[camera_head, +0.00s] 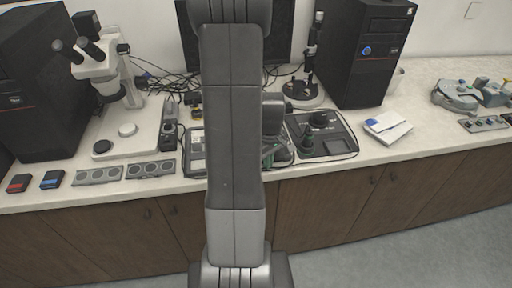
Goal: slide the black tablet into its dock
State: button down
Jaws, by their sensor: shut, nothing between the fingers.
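I cannot make out the black tablet or its dock with certainty. A flat dark grey panel (337,139) with a black knob lies on the bench right of my arm. A flat grey-rimmed item (196,167) lies left of my arm and is partly hidden by it. My upright arm covers the middle of the view. A grey part, likely my wrist, shows just right of it. My gripper's fingertips are hidden, so its contact with anything is not visible.
A white microscope (103,71) and a black computer tower (40,85) stand at left. Another tower (362,50) stands behind the panel. A white booklet (387,126) lies right.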

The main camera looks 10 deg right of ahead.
jog(key=shift+f, duration=0.2)
jog(key=shift+f+b, duration=0.7)
jog(key=shift+b, duration=0.05)
jog(key=shift+r, duration=0.15)
jog(key=shift+r, duration=0.25)
jog(key=shift+w, duration=0.15)
jog(key=shift+w, duration=0.7)
jog(key=shift+s+a, duration=0.1)
jog(key=shift+s, duration=0.55)
jog(key=shift+a, duration=1.1)
